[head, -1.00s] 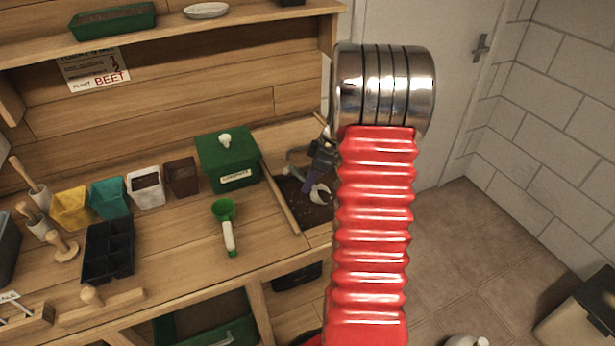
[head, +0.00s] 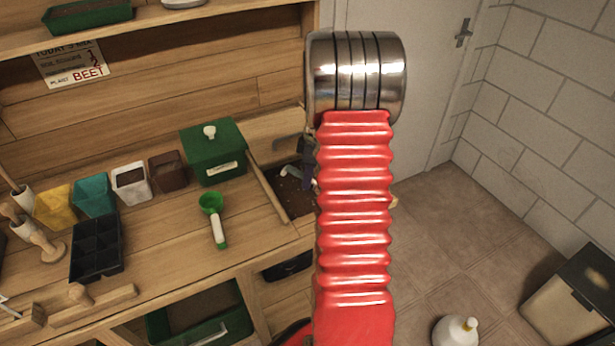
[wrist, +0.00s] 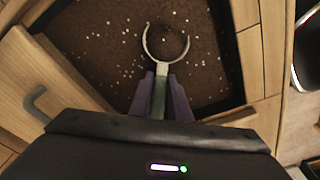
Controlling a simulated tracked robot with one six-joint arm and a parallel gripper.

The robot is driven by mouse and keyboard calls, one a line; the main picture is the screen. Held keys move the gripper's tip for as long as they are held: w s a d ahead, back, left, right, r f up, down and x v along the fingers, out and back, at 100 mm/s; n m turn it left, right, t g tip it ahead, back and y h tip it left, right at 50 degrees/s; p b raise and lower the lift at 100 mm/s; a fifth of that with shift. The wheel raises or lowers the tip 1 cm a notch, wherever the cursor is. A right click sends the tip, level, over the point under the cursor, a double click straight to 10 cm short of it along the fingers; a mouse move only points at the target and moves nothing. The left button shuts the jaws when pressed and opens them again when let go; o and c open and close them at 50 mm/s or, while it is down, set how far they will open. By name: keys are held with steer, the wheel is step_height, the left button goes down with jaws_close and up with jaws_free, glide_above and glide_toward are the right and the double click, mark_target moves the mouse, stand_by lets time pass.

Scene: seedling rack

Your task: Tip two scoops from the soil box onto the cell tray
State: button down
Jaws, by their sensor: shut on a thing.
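My gripper (wrist: 160,92), with purple fingers, is shut on the grey-green handle of a scoop (wrist: 163,70) in the wrist view. The scoop's pale ring-shaped rim lies over the dark, white-flecked soil of the soil box (wrist: 232,62); soil colour shows inside the rim, and I cannot tell whether it is full. In the head view my gripper (head: 307,176) is at the soil box (head: 288,204), mostly hidden behind my red arm. The black cell tray (head: 96,246) sits at the left of the bench, and its cells look dark.
Behind are a green lidded box (head: 213,155) and yellow, teal, white and brown pots (head: 131,184). A wooden strip (head: 268,190) borders the soil box. Wooden tools (head: 38,240) stand left of the tray.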

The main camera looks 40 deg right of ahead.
steer(key=shift+w+a+f+g+h, duration=0.15)
steer(key=shift+w+f+g+h, duration=0.1)
steer(key=shift+g+h, duration=0.5)
steer(key=shift+r, duration=0.15)
steer(key=shift+w+a+r+g+h, duration=0.25)
steer(key=shift+r+g, duration=0.15)
steer(key=shift+r, duration=0.45)
steer(key=shift+w+a+r+g+h, duration=0.25)
steer(key=shift+w+r+g, duration=0.1)
steer(key=shift+r, duration=0.45)
steer(key=shift+w+a+r+g+h, duration=0.15)
steer(key=shift+w+r+g+h, duration=0.2)
steer(key=shift+r, duration=0.5)
steer(key=shift+g+h, duration=0.3)
steer(key=shift+g, duration=0.25)
steer(key=shift+s+v, duration=0.2)
steer(key=shift+v, duration=1.95)
steer(key=c, duration=2.3)
jaws_free()
jaws_close()
